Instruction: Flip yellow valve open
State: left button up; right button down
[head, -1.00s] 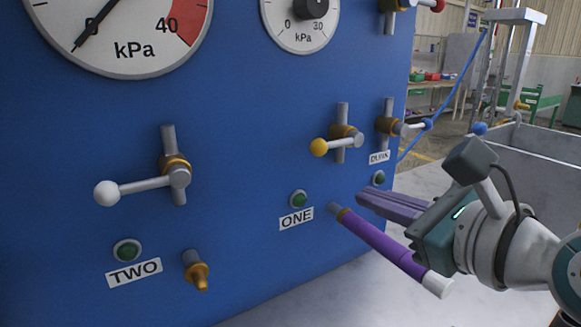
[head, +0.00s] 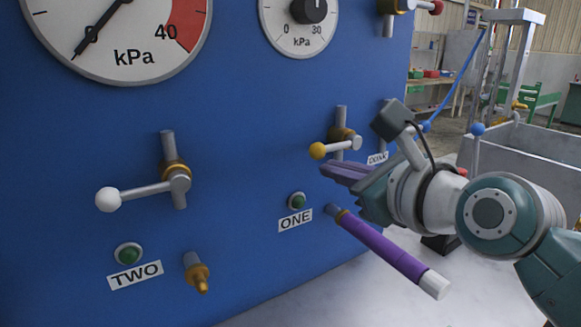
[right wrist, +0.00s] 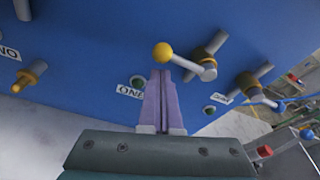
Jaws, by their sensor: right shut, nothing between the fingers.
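The yellow valve is a grey lever with a yellow ball (head: 317,151) on its left end, on a brass body (head: 342,133) with a grey pipe, above the ONE label. The lever lies roughly level across the pipe. The yellow ball also shows in the right wrist view (right wrist: 162,52). My right gripper (head: 326,169) is shut and empty, its purple fingers just below the yellow lever. In the right wrist view the fingertips (right wrist: 160,73) sit just under the ball; I cannot tell whether they touch. My left gripper is not in view.
A purple hose (head: 385,245) with a white end sticks out from the panel below my right gripper. A white-ball valve (head: 108,199) is at left, above the TWO label (head: 135,274). A blue-ball valve (right wrist: 279,104) is right of the yellow one.

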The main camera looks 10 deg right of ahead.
jog(key=shift+r+m+p, duration=0.2)
jog(key=shift+m+p, duration=0.1)
jog(key=shift+p, duration=0.15)
jog(key=shift+r+y+p, duration=0.25)
jog(key=shift+y+p, duration=0.05)
jog(key=shift+p, duration=0.15)
jog(key=w+d+r+m+y+p, duration=0.1)
jog(key=d+r+m+y+p, duration=0.3)
jog(key=r+m+p, duration=0.3)
jog(key=m+p, duration=0.4)
jog(key=m, duration=0.2)
jog(key=shift+w+d+r+g+p, duration=0.2)
jog(key=shift+w+d+g+p, duration=0.1)
jog(key=shift+w+d+p, duration=0.1)
jog(key=shift+d, duration=0.1)
dwell(0.7)
